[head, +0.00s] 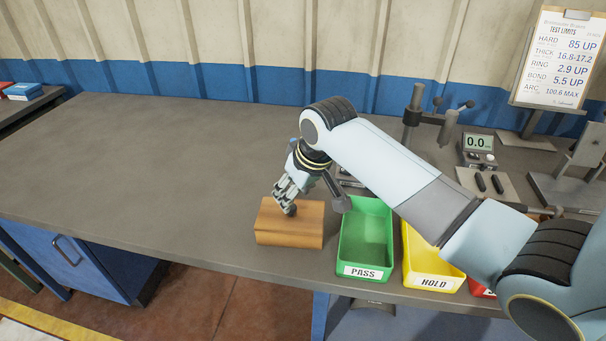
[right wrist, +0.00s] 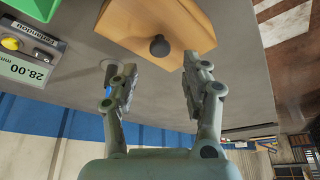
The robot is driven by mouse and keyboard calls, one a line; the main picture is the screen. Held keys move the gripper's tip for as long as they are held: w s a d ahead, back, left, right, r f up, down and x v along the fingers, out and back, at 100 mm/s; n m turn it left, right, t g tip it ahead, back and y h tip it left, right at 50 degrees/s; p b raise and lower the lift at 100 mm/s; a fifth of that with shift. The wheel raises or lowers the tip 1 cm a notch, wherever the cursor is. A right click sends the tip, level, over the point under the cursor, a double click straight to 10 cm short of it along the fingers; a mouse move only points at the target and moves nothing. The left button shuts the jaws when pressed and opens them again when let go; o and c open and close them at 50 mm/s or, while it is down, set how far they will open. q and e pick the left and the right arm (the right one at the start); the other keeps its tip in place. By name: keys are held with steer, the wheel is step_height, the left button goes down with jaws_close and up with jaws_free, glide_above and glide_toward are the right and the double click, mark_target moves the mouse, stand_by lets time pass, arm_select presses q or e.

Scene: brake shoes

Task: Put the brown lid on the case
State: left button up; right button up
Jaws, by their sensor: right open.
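A brown wooden box-shaped piece (head: 273,224) stands on the grey bench, left of the green bin. In the right wrist view its orange-brown wooden top (right wrist: 120,15) carries a round dark knob (right wrist: 159,46). I cannot make out a seam between lid and case, so I cannot tell whether this is the lid on the case. My right gripper (head: 285,203) is over this top. In the right wrist view my right gripper (right wrist: 158,70) is open and empty, its fingers either side of the line to the knob, which lies just beyond the fingertips. My left gripper is not in view.
A green PASS bin (head: 364,272) stands close right of the wooden piece, then a yellow HOLD bin (head: 432,282). A gauge (head: 478,148) and a test-limits board (head: 560,55) stand at the back right. The bench's left side is clear.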

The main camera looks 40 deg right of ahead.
steer(key=v, duration=0.8)
steer(key=s+a+r+h, duration=0.1)
steer(key=s+a, duration=0.1)
steer(key=s, duration=0.9)
steer(key=s+a+r, duration=0.1)
steer(key=s, duration=1)
step_height(320, 180, down, 36)
steer(key=s+d+g+b, duration=0.2)
steer(key=b, duration=0.7)
steer(key=s+f+b, duration=0.3)
steer(key=s+f, duration=0.6)
steer(key=f, duration=0.2)
steer(key=s+d+f+g+b, duration=0.1)
steer(key=s+f+b, duration=0.2)
steer(key=s+f, duration=0.6)
step_height(320, 180, down, 3)
steer(key=shift+r+g+b, duration=0.15)
steer(key=shift+g+b, duration=0.15)
steer(key=shift+b, duration=0.1)
